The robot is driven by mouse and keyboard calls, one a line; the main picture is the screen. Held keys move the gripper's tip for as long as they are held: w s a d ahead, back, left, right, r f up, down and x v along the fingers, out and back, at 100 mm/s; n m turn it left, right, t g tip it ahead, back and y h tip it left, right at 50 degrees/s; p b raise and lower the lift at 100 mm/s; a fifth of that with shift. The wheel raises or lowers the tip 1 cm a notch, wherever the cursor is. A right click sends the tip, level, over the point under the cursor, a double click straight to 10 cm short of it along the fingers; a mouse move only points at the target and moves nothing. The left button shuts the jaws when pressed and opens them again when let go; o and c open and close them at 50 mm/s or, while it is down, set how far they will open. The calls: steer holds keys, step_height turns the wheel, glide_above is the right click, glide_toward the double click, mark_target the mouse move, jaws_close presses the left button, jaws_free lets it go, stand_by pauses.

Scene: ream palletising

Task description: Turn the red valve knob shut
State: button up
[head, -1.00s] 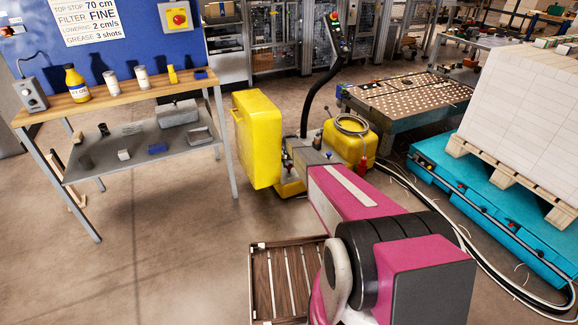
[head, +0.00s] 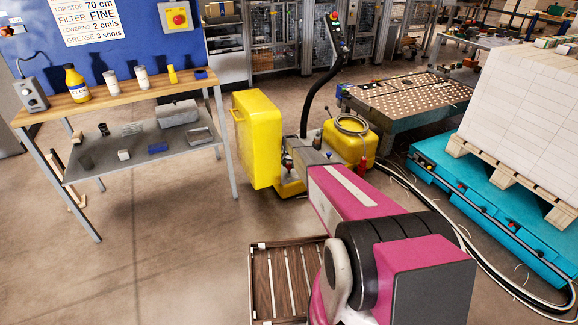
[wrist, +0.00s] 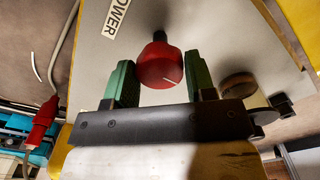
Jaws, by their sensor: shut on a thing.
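The red valve knob (wrist: 160,68) is in the upper middle of the wrist view, on a pale grey panel (wrist: 215,30). It has a short white line on its face, slanting. A dark stem shows behind it. My gripper (wrist: 159,58) has its two green fingers on either side of the knob, shut on it. In the head view my arm reaches to the yellow machine (head: 257,135); the knob and fingers cannot be made out there.
A dark round cap (wrist: 238,86) sits right of the knob on the panel. A red connector (wrist: 42,122) on a cable hangs at left. In the head view, a workbench (head: 130,98) stands left, a teal platform (head: 490,185) right, and a slatted wooden piece (head: 262,290) lies below.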

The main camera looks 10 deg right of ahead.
mark_target(289, 165)
steer(key=o, duration=0.9)
steer(key=shift+r, duration=0.15)
step_height(289, 165, up, 11)
steer(key=shift+f, duration=0.2)
steer(key=shift+s, duration=0.1)
